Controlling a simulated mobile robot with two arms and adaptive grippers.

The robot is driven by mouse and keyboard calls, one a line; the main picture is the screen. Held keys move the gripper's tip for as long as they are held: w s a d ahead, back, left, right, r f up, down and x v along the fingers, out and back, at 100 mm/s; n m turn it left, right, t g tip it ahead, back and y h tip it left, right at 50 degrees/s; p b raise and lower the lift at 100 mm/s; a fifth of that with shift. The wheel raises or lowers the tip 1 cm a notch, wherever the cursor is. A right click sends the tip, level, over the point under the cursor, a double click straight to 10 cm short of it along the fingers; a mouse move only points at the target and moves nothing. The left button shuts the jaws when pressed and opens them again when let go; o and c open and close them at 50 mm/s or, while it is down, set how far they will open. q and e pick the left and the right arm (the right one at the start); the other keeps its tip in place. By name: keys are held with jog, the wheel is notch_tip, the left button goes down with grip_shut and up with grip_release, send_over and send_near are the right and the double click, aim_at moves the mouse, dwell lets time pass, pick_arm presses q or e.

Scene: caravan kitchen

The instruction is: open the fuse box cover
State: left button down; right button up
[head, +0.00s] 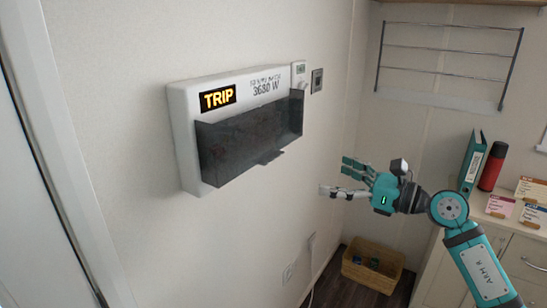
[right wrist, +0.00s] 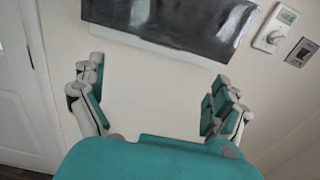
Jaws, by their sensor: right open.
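The white fuse box (head: 190,150) is fixed to the wall left of centre in the head view, with a lit "TRIP" sign on it. Its dark see-through cover (head: 245,138) is down over the lower front, with a small tab (head: 271,157) at its bottom edge. The cover (right wrist: 175,22) also shows at the top of the right wrist view. My right gripper (head: 335,178) is open and empty, to the right of and below the box, apart from the cover. In the right wrist view its fingers (right wrist: 155,88) are spread wide. My left gripper is out of view.
A thermostat (head: 299,73) and a wall switch (head: 317,80) are right of the box. A wicker basket (head: 372,273) stands on the floor. A counter at right holds a teal binder (head: 472,162), a red bottle (head: 492,167) and cards.

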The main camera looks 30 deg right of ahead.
jog(key=p, duration=0.2)
send_near(275, 158)
jog(key=p+x, duration=0.4)
jog(key=x, duration=0.4)
jog(key=shift+w, duration=0.4)
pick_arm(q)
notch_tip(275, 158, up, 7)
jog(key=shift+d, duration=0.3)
pick_arm(e)
jog(key=shift+w+a, duration=0.25)
jog(key=shift+w, duration=0.15)
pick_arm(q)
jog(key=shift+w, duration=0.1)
